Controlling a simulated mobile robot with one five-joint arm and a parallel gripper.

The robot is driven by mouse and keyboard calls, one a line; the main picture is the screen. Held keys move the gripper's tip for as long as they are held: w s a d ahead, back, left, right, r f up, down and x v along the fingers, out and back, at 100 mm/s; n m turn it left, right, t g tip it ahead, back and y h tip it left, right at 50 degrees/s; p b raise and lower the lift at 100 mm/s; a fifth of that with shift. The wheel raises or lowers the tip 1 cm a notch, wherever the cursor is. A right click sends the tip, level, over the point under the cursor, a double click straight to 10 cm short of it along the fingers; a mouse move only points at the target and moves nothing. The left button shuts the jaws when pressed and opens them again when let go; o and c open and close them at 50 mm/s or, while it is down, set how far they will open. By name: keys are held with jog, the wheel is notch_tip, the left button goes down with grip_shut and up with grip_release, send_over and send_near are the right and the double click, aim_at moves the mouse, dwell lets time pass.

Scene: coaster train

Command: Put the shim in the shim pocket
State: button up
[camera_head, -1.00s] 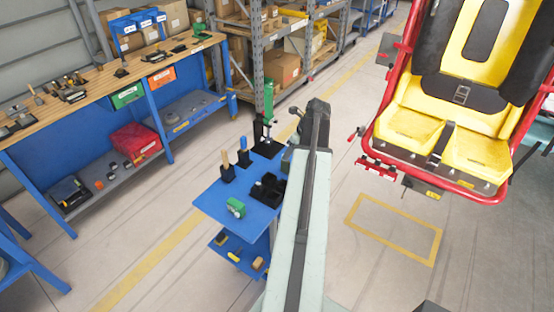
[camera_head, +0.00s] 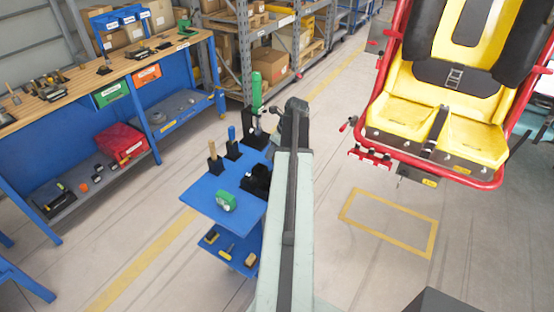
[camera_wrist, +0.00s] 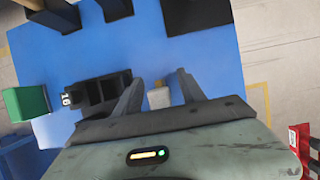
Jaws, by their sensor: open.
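In the wrist view the two fingers of my gripper (camera_wrist: 161,88) stand apart over the blue cart top (camera_wrist: 210,62). A small pale block (camera_wrist: 158,97), which may be the shim, shows between them; I see no grip on it. Left of the fingers is a black holder with recesses (camera_wrist: 98,92) and a tag that seems to read 16. It shows as a dark shape in the head view (camera_head: 257,180), partly behind my arm. I cannot tell which recess, if any, is the shim pocket. In the head view my fingers are hidden.
A green block (camera_head: 226,201) sits on the cart. Upright handled tools (camera_head: 233,148) and a tall green tool (camera_head: 257,92) stand toward its back. A red-framed yellow seat (camera_head: 445,100) is at right, a workbench (camera_head: 100,85) at left.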

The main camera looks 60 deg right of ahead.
jog(key=shift+r, duration=0.1)
grip_shut()
